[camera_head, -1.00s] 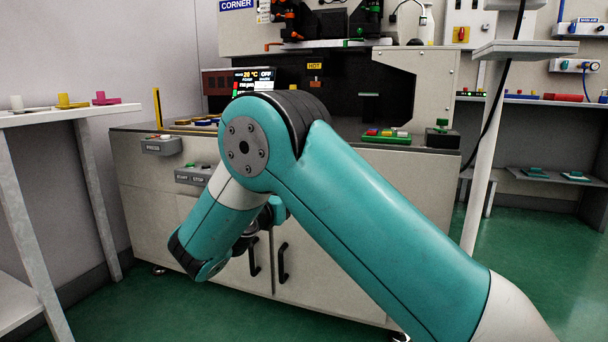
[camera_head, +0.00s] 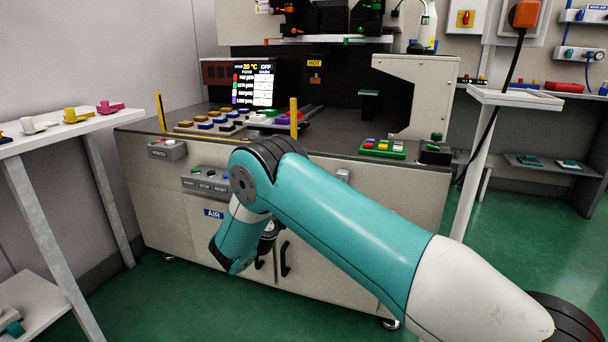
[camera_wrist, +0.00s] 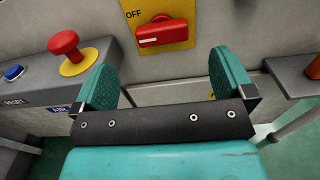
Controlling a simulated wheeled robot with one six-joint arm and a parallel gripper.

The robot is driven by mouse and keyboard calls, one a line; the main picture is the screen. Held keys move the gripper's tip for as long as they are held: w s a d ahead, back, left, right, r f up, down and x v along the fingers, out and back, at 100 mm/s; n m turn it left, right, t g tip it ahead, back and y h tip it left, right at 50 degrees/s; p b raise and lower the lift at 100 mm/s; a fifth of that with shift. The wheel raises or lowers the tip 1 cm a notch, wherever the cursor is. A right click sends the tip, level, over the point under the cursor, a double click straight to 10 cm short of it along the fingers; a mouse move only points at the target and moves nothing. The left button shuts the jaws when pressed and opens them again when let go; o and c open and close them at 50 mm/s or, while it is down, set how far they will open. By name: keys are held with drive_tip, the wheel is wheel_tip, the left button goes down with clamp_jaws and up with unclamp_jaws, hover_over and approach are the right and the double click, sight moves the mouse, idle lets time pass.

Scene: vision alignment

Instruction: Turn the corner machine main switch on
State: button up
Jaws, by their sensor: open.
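In the wrist view, a red rotary switch (camera_wrist: 162,33) sits on a yellow plate (camera_wrist: 181,12) on the machine's pale front. The word OFF shows at the plate's left, and the switch's handle lies roughly crosswise. My gripper (camera_wrist: 164,74) is open and empty, its two teal fingers apart below the switch, one toward each side. No contact with the switch shows. In the head view, the corner machine (camera_head: 345,205) stands ahead; my teal arm covers part of its front, and I cannot make out this switch or my gripper there.
A red mushroom button (camera_wrist: 66,44) on a yellow base stands left of the switch, beside a blue RESET button (camera_wrist: 14,72). A white table (camera_head: 60,130) stands left of the machine; green floor is open in front.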

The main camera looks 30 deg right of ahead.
drive_tip(key=shift+b+x, duration=1.15)
drive_tip(key=shift+x, duration=3.65)
drive_tip(key=shift+f, duration=0.15)
drive_tip(key=c, duration=0.9)
